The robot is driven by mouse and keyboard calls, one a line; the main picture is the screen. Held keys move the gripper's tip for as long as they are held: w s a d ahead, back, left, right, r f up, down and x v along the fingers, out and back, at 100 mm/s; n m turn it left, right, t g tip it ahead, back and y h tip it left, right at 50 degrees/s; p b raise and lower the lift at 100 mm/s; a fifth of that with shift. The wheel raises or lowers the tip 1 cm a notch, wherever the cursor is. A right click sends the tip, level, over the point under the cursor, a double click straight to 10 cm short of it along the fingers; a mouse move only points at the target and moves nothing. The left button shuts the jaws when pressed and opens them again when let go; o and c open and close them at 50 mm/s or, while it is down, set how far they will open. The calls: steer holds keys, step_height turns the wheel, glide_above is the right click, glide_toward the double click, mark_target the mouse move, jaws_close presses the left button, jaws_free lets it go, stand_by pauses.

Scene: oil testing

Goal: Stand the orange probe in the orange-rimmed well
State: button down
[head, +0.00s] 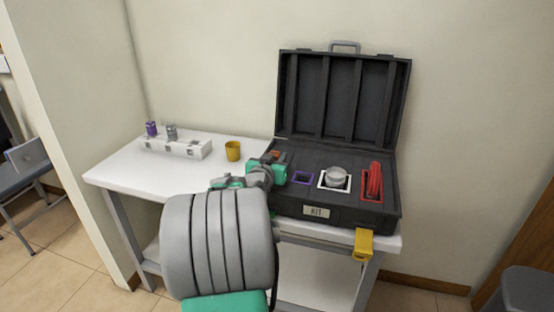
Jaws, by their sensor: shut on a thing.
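My gripper (275,159) is over the left end of the open black case, shut on the orange probe. The probe is mostly hidden by the gripper and arm. A small orange patch shows at the fingers; I cannot tell whether it is the probe or the rim of the orange-rimmed well. The well is not clearly visible, and the left part of the case floor is covered by my gripper. I cannot tell whether the probe is upright or how deep it sits.
The case (345,217) also has a purple-rimmed well (302,178), a white-rimmed well with a grey round item (336,175), and a red coil (374,180) in a red-rimmed well. A yellow cup (233,151) and a white rack (176,147) stand left on the white table (125,172).

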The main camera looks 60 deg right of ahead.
steer(key=shift+f+b, duration=0.55)
steer(key=c, duration=1.4)
jaws_free()
steer(key=shift+a, duration=0.1)
steer(key=shift+b+v, duration=0.8)
steer(key=shift+v, duration=4.65)
